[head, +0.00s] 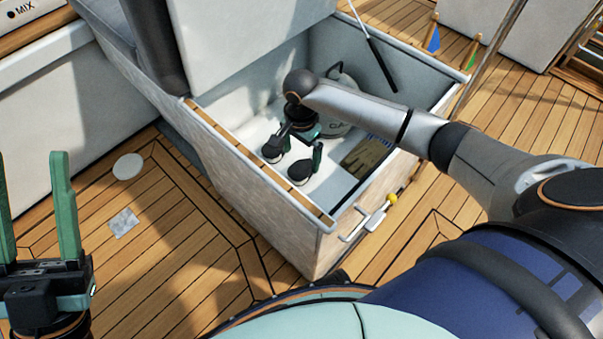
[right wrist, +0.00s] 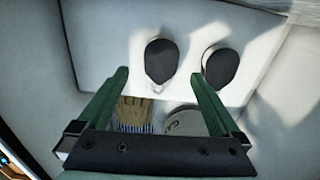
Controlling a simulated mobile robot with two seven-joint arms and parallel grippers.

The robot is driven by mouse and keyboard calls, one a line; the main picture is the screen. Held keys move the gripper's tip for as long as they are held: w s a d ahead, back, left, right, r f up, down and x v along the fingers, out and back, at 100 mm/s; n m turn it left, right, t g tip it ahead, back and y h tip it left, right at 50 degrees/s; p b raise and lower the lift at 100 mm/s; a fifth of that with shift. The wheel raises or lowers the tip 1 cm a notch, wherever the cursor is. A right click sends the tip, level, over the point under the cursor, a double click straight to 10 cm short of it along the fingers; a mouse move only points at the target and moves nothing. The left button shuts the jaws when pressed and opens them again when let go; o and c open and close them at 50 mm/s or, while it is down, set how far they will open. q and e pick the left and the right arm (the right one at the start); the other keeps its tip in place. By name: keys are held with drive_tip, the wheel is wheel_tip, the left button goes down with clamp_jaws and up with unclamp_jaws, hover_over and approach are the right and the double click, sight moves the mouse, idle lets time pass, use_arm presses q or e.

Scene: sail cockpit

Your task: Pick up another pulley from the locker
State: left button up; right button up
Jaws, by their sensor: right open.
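The open locker (head: 237,160) holds two dark pulleys on its pale floor, a left one (head: 273,150) and a right one (head: 299,170). In the right wrist view two pulleys show side by side, one (right wrist: 161,62) in line with the gap between my fingers and one (right wrist: 222,68) to the right of it. My right gripper (head: 300,147) reaches down into the locker, open and empty; in its wrist view its green fingers (right wrist: 160,75) are apart. Whether they touch a pulley I cannot tell. My left gripper (head: 31,160) is open and empty, outside the locker at left.
A tan glove (head: 366,155) and a pale round canister (head: 340,121), partly hidden by my arm, are also in the locker. A yellow knob (head: 392,199) is on the front. The deck at left is largely clear.

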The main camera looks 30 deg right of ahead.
sight(302, 168)
wheel_tip(302, 168, down, 5)
drive_tip(key=b, duration=0.3)
drive_tip(key=shift+w+d+f, duration=0.1)
drive_tip(key=shift+w+d, duration=0.05)
drive_tip(key=shift+f, duration=0.3)
use_arm(q)
drive_tip(key=f, duration=0.3)
drive_tip(key=shift+w+d+f+n, duration=0.1)
drive_tip(key=shift+d+f+n, duration=0.1)
drive_tip(key=shift+f+n, duration=0.2)
use_arm(e)
drive_tip(key=shift+r, duration=0.1)
drive_tip(key=shift+c, duration=0.2)
drive_tip(key=c, duration=1.4)
